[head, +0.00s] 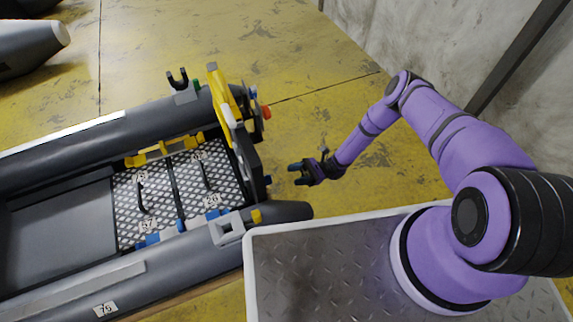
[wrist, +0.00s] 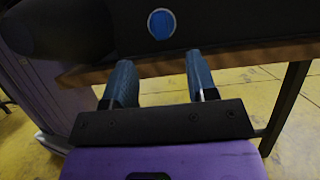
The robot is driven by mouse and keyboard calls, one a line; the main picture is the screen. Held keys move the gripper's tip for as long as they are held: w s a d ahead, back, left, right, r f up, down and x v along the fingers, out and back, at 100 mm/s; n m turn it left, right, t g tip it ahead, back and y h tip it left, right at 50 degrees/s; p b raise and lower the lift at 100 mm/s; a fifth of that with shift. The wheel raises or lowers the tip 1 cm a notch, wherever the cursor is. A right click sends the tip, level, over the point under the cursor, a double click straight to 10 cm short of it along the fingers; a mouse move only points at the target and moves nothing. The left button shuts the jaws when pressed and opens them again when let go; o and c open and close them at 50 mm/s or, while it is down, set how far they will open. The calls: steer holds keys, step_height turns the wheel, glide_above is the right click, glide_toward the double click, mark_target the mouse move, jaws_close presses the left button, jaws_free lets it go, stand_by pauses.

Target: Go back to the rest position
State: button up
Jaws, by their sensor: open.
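My gripper (head: 296,175) is at the end of my purple arm, near the middle of the head view. It is open and empty, beside the stern of the grey inflatable boat (head: 60,155). In the wrist view my two blue-grey fingers (wrist: 158,80) stand apart with nothing between them. Beyond them is a dark surface with a round blue cap (wrist: 162,24). My arm reaches left from its base and is bent at the elbow.
The boat holds a patterned floor plate with numbered tags. A yellow upright part (head: 222,100) and an orange-red knob (head: 266,112) stand at its stern. A second boat (head: 30,45) lies at upper left. A concrete wall (head: 440,40) is at right. Yellow floor (head: 290,110) lies open between.

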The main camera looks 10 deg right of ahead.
steer(key=shift+d, duration=0.1)
steer(key=w+d+r+n+g+h, duration=0.2)
steer(key=w+d+r+n+h, duration=0.15)
steer(key=r, duration=0.65)
steer(key=w+d+r+n+g+h, duration=0.2)
steer(key=w+r+n+h, duration=0.25)
steer(key=r, duration=0.55)
steer(key=d+r+n+t+h, duration=0.2)
steer(key=r+h, duration=0.2)
steer(key=r, duration=0.7)
steer(key=d+r+n+t+h, duration=0.1)
steer(key=d+r+h, duration=0.15)
steer(key=r, duration=0.85)
steer(key=s+d+r+n+t+h, duration=0.1)
steer(key=s+d+r+t+h, duration=0.15)
steer(key=s+r, duration=0.5)
steer(key=s+d+r+n+t+h, duration=0.1)
steer(key=s+r+t+h, duration=0.2)
steer(key=r, duration=0.7)
steer(key=s+d+r+n+t+h, duration=0.1)
steer(key=s+d+r+t, duration=0.1)
steer(key=s, duration=0.7)
steer(key=s+d+r+t, duration=0.3)
steer(key=s+r+t, duration=0.2)
steer(key=s, duration=0.3)
steer(key=shift+s+d+r+n+h, duration=0.25)
steer(key=shift+s+r+n+h, duration=0.15)
steer(key=shift+r, duration=0.2)
